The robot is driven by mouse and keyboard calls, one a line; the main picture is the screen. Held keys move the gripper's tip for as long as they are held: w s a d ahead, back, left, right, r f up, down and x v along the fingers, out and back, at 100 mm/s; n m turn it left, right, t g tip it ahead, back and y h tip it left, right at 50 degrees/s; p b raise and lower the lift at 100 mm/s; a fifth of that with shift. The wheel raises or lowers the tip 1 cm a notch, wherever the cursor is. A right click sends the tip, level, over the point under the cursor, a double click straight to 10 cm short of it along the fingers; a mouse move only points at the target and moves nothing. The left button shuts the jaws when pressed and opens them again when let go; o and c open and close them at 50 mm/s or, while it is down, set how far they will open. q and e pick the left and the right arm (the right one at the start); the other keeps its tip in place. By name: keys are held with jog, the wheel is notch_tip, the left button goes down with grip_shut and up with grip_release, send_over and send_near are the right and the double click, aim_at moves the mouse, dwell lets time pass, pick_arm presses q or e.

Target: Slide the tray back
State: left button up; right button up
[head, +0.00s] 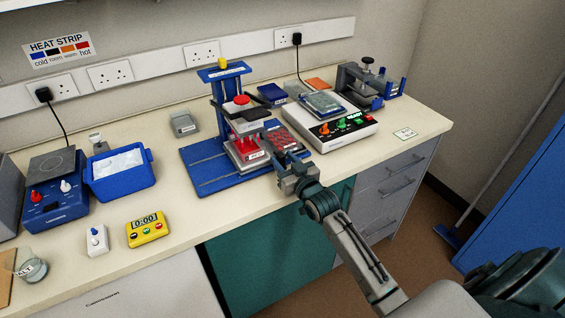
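A blue press stand (209,176) with two rails on its base stands in the middle of the bench. A tray (251,159) with a pale front label sits on the base, under the press head with its red knob (241,100). A dark plate with red spots (280,138) lies just right of it. My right gripper (288,163) is low at the right front of the base, close to the tray and the plate. Its fingertips are small and partly hidden, so I cannot tell whether it touches either. My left gripper is out of view.
A white device with a green display (345,135) stands to the right. A blue tub (122,179) of white material, a yellow timer (148,229) and a hotplate (54,205) stand to the left.

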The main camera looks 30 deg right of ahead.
jog(key=shift+d+f, duration=0.1)
jog(key=shift+d, duration=0.1)
jog(key=shift+s+a, duration=0.15)
jog(key=shift+s, duration=0.3)
jog(key=s+b, duration=0.2)
jog(key=s, duration=0.8)
jog(key=shift+d, duration=0.3)
